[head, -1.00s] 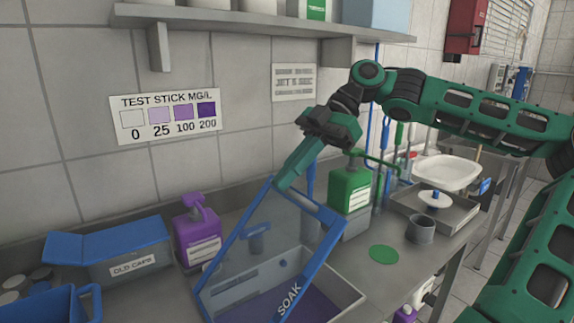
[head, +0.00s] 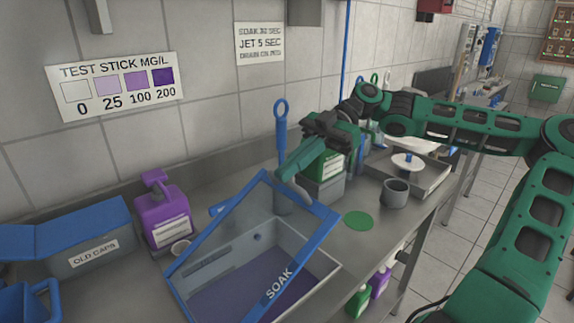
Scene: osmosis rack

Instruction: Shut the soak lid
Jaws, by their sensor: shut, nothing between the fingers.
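The soak lid (head: 324,227) is a clear panel in a blue frame marked SOAK. It is tilted up over the grey soak basin (head: 322,262), which has a purple floor or liquid. My gripper (head: 285,190) is shut and empty, pointing down and left at the raised upper edge of the lid. The fingertips overlap that edge in the picture; whether they touch it I cannot tell.
A purple bottle (head: 164,214) and an OLD CAPS box (head: 92,259) stand left of the basin. A blue-handled tool (head: 281,135) stands behind it. A green disc (head: 359,221), a grey cup (head: 395,193) and a tray (head: 432,178) lie to the right.

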